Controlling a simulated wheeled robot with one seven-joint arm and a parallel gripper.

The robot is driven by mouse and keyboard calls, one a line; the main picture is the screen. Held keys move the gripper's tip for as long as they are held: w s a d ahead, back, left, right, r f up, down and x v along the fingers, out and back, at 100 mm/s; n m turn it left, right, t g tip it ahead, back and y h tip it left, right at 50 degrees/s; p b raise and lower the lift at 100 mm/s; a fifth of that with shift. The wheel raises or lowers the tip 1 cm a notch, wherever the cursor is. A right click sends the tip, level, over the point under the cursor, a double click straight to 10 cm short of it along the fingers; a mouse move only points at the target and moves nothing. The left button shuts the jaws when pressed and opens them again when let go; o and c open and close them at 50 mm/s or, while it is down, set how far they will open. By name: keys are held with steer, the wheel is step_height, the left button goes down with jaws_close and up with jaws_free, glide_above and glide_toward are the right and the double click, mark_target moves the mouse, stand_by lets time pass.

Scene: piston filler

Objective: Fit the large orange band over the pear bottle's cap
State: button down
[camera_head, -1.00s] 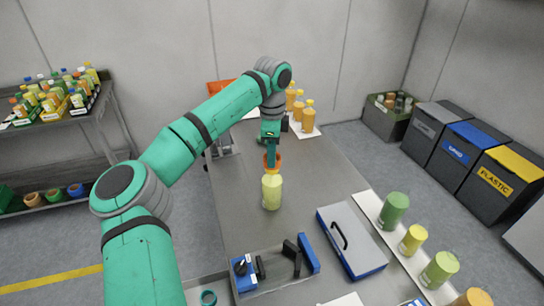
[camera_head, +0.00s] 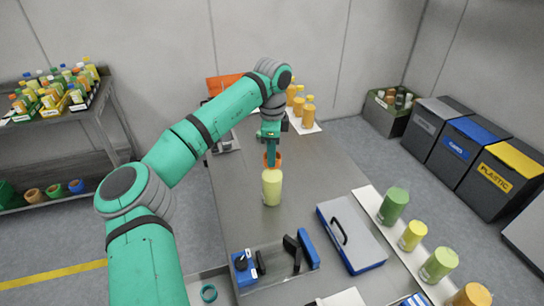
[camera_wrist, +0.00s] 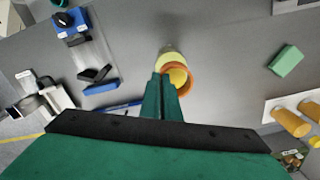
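The pear bottle (camera_head: 271,190), pale yellow-green, stands upright on the grey bench; it also shows in the wrist view (camera_wrist: 168,55). The large orange band (camera_head: 278,163) is at the bottle's top, under my gripper (camera_head: 271,152). In the wrist view the orange band (camera_wrist: 191,85) encircles the yellow cap (camera_wrist: 178,77) as seen from above. I cannot tell whether it is seated or just above the cap. My gripper's fingers (camera_wrist: 166,84) are close together on the band's near rim. The fingers hide part of the band.
A blue-grey toolbox (camera_head: 350,238) and a tray of tools (camera_head: 275,275) lie on the near bench. Green and yellow bottles stand on a white strip (camera_head: 372,200) at right. Orange bottles stand at the back. A green block (camera_wrist: 286,60) lies apart. Bench around the bottle is clear.

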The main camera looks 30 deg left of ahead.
steer(key=shift+f, duration=0.8)
steer(key=shift+s+f, duration=0.1)
steer(key=shift+f, duration=0.15)
steer(key=c, duration=1.9)
jaws_free()
steer(key=shift+c, duration=0.2)
steer(key=shift+r, duration=0.1)
steer(key=shift+c, duration=0.3)
steer(key=shift+o, duration=0.3)
steer(key=shift+r, duration=4.6)
